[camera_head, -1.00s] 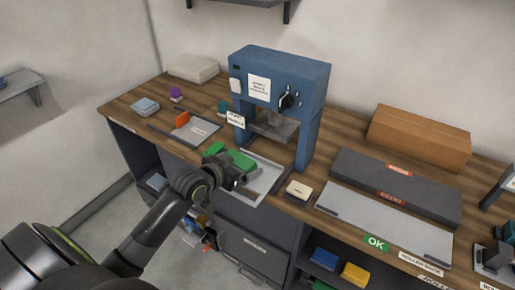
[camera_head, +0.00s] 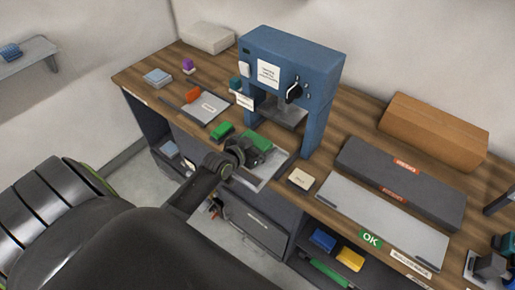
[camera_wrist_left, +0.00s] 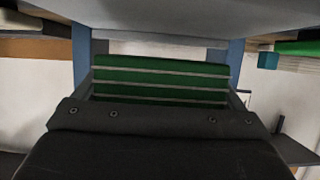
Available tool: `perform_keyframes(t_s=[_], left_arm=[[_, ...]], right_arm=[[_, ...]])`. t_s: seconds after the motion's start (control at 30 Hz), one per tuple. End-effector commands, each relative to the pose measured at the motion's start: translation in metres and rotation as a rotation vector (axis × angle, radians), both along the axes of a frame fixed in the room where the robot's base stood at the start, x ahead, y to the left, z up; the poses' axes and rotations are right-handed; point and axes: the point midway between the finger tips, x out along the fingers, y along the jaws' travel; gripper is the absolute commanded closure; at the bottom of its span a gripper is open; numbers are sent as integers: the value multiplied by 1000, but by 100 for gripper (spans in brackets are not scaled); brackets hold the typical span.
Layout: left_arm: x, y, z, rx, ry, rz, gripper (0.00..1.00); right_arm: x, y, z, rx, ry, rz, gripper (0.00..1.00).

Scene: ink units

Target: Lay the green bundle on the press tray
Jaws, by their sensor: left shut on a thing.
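My left gripper (camera_head: 250,150) is shut on the green bundle (camera_head: 258,141), over the press tray (camera_head: 272,170) in front of the blue press (camera_head: 292,65). The tray is a pale, flat plate, partly hidden by my gripper and the bundle. In the left wrist view the bundle (camera_wrist_left: 160,82) is a wide green block with several pale bands, lying across the jaws. I cannot tell whether it touches the tray. A second green block (camera_head: 222,131) lies on the bench left of the tray. My right gripper is not in view.
The press posts and head rise just behind the bundle. A small cream block (camera_head: 301,179) sits right of the tray. A grey plate (camera_head: 375,220) and dark long box (camera_head: 400,180) lie further right. A clipboard with paper (camera_head: 207,107) lies to the left.

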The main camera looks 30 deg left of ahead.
Motion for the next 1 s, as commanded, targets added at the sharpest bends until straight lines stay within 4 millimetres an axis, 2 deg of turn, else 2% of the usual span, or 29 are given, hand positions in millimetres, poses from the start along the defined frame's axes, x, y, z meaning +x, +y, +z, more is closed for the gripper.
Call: perform_keyframes(t_s=[0.1,0.2,0.6,0.63,0.67,1.0], left_arm=[[0,0,-19,-2,2,0,35],[0,0,-26,-1,0,0,35],[0,0,-31,0,-1,0,35],[0,0,-30,0,0,0,5],[0,0,-30,0,0,0,1],[0,0,-24,0,0,0,0]], right_arm=[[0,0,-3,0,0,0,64],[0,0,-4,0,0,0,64],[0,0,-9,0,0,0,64],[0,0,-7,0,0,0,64],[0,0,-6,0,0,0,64],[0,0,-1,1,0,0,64]])
